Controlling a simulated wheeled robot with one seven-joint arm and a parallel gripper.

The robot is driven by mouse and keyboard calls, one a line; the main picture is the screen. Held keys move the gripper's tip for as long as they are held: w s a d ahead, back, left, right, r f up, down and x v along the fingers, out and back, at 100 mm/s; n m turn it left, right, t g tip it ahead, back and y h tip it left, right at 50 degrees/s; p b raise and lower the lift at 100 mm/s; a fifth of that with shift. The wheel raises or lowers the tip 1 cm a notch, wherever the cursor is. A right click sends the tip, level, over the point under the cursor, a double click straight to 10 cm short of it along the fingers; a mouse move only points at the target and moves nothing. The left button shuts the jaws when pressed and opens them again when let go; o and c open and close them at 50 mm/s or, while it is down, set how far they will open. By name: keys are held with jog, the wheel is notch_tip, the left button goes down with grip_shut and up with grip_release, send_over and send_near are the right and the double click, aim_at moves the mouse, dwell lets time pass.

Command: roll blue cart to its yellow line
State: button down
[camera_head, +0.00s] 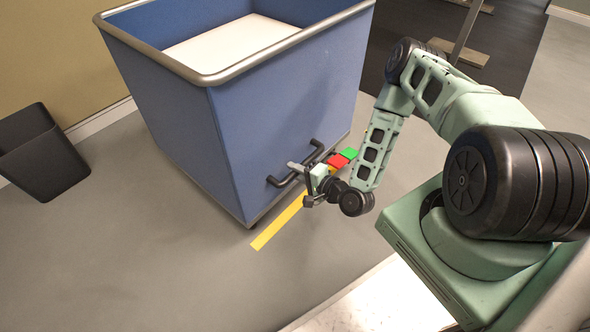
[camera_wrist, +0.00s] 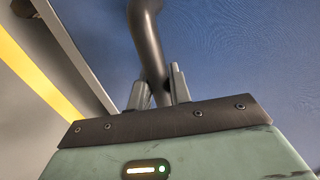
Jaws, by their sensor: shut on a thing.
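The blue cart (camera_head: 287,98) is a deep blue box with a grey rim, and its near side faces my arm. A dark bar handle (camera_head: 292,172) is fixed low on that side. My gripper (camera_head: 302,176) is at the handle and is shut on it. In the wrist view, the two fingers of my gripper (camera_wrist: 158,92) stand on either side of the dark handle (camera_wrist: 146,42), with the blue cart wall (camera_wrist: 235,50) behind. The yellow line (camera_head: 273,229) lies on the floor along the cart's near side, partly hidden by my gripper; it also shows in the wrist view (camera_wrist: 38,75).
A black bin (camera_head: 42,155) stands by the wall at left. A dark mat (camera_head: 505,45) and a stand's post and feet (camera_head: 465,45) are at the back right. The grey floor (camera_head: 160,270) in front and left of the cart is clear.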

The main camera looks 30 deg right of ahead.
jog(key=c, duration=1.3)
grip_release()
jog(key=shift+c, duration=0.2)
jog(key=p+v, duration=0.5)
jog(key=v, duration=1.2)
jog(key=shift+s, duration=0.2)
